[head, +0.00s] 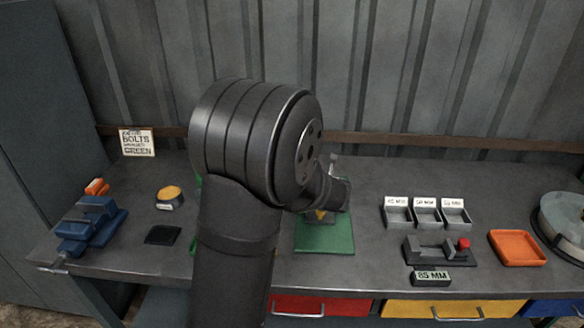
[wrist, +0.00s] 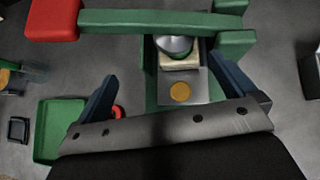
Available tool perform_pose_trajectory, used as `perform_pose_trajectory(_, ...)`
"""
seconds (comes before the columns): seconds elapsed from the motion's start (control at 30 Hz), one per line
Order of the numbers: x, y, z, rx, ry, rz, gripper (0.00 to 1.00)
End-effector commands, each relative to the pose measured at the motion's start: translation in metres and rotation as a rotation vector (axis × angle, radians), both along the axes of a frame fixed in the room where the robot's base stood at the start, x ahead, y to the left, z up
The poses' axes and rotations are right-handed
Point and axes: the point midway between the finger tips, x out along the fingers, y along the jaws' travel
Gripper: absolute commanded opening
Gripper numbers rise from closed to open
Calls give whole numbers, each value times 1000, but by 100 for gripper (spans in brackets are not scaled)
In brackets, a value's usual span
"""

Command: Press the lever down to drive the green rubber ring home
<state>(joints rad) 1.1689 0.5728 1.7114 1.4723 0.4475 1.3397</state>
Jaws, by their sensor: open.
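The lever (wrist: 150,22) is a green bar across the top of the wrist view, with a red grip (wrist: 52,18) at its left end. It belongs to a green press, whose base (head: 325,238) shows in the head view, mostly behind my arm. Under the bar is a grey metal ram (wrist: 173,46) above a pale block (wrist: 180,62). A round orange-yellow disc (wrist: 180,92) lies on the grey plate nearer me. My gripper (wrist: 162,68) is open and empty, its blue fingers apart and short of the lever bar. I cannot make out the green rubber ring.
A green tray (wrist: 60,125) lies left of the press, with a red ring-like piece (wrist: 117,112) partly behind my finger. A blue vise (head: 92,225) stands at the bench's left. Labelled bins (head: 427,214), a fixture with a red knob (head: 440,250) and an orange tray (head: 517,247) stand right.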

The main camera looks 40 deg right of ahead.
Motion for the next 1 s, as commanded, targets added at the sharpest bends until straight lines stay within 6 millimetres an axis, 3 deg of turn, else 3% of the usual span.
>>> perform_pose_trajectory(0.1, 27, -8, 48, -23, -32, 152, 100)
perform_pose_trajectory(0.23, 40, -9, 93, -14, 2, 307, 100)
perform_pose_trajectory(0.37, 36, -8, 131, 22, 106, 419, 100)
perform_pose_trajectory(0.5, 18, -9, 162, 70, 245, 457, 100)
perform_pose_trajectory(0.77, -6, -12, 186, 122, 389, 439, 100)
perform_pose_trajectory(1.0, 8, -14, 156, 128, 394, 440, 100)
